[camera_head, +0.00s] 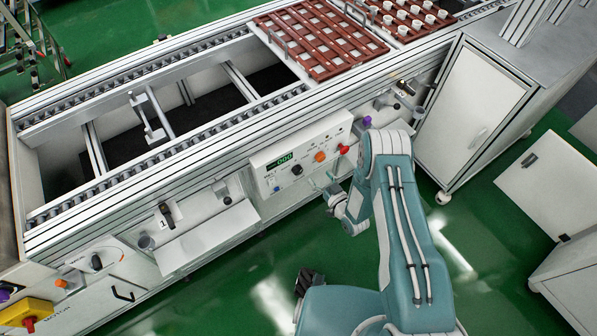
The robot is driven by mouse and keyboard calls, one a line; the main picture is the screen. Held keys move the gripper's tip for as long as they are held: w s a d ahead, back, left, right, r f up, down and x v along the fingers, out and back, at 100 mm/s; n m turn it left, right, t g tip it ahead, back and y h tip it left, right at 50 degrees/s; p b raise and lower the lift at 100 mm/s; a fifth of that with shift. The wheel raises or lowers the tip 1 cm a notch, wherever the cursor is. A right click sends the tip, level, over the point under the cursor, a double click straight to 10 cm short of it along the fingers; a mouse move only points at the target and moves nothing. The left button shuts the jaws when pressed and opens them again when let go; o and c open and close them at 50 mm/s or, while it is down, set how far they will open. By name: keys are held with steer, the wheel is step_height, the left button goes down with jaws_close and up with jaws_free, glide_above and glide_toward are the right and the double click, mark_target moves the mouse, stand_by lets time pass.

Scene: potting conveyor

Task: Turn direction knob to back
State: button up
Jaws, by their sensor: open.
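A white control panel (262,160) with a green digital display (283,161) is on the conveyor's front side. A black knob (297,170) sits below the display. The panel also has an orange button (319,156), a red button (343,149) and a small blue button (277,188). The labels are too small to read, so I cannot tell which control is the direction knob or its setting. My gripper (322,183) is open and empty in front of the panel, a little to the right of and below the black knob. It seems apart from the panel.
The conveyor (165,75) runs diagonally across the view, with brown trays (325,35) at its upper right. A white cabinet (480,95) stands right of my arm. Another orange button (61,283) and a yellow box (25,312) are at lower left. Green floor is free in front.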

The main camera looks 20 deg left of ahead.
mark_target(299, 173)
steer(key=s+f+y, duration=0.1)
steer(key=s+f, duration=0.3)
steer(key=s, duration=0.1)
steer(key=x, duration=1.1)
steer(key=shift+d+r, duration=0.1)
steer(key=shift+r, duration=0.3)
steer(key=c, duration=1.1)
